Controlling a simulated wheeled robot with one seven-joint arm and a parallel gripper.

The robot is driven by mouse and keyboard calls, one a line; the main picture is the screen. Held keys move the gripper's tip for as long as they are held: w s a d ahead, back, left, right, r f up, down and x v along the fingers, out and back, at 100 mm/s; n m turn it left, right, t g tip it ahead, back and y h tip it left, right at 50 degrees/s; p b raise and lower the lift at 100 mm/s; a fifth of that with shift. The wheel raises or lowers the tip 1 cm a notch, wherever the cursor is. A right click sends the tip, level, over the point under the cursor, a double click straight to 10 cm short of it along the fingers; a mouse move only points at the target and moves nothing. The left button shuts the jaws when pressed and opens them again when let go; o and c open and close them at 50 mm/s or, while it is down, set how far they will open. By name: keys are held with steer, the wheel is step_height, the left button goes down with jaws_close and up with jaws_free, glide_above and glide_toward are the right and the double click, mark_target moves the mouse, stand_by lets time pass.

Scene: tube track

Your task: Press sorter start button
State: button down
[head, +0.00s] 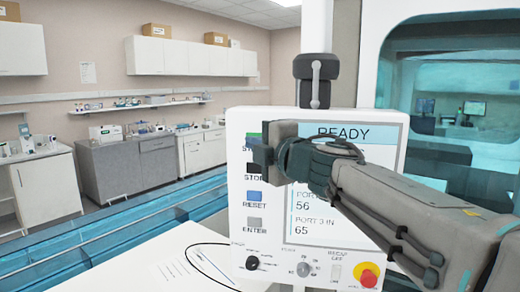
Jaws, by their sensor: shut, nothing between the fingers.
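The sorter's white control panel (236,215) stands upright in front of me. Its screen (350,131) reads READY at the top. The green start button (253,136) is at the top of the left button column; its label is partly covered by my gripper. My gripper (261,154) is shut and empty, in front of the panel's upper left, just below and overlapping the start button in view. I cannot tell whether it touches the button or panel. My arm crosses from the lower right and hides much of the screen.
Below the start button are a black stop button (253,170), a blue reset button (254,196) and a grey enter button (254,223). A red emergency knob (368,277) is at the lower right. A white worktop (150,265) is at the lower left.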

steer(key=shift+w+d, duration=0.2)
steer(key=shift+w, duration=0.3)
steer(key=shift+w+d, duration=0.15)
steer(key=shift+w, duration=0.35)
steer(key=shift+w+d+r+p, duration=0.15)
steer(key=shift+w+p, duration=0.25)
steer(key=shift+w, duration=0.3)
steer(key=shift+s, duration=0.1)
steer(key=s+d, duration=0.4)
steer(key=s, duration=0.8)
steer(key=shift+s, duration=0.2)
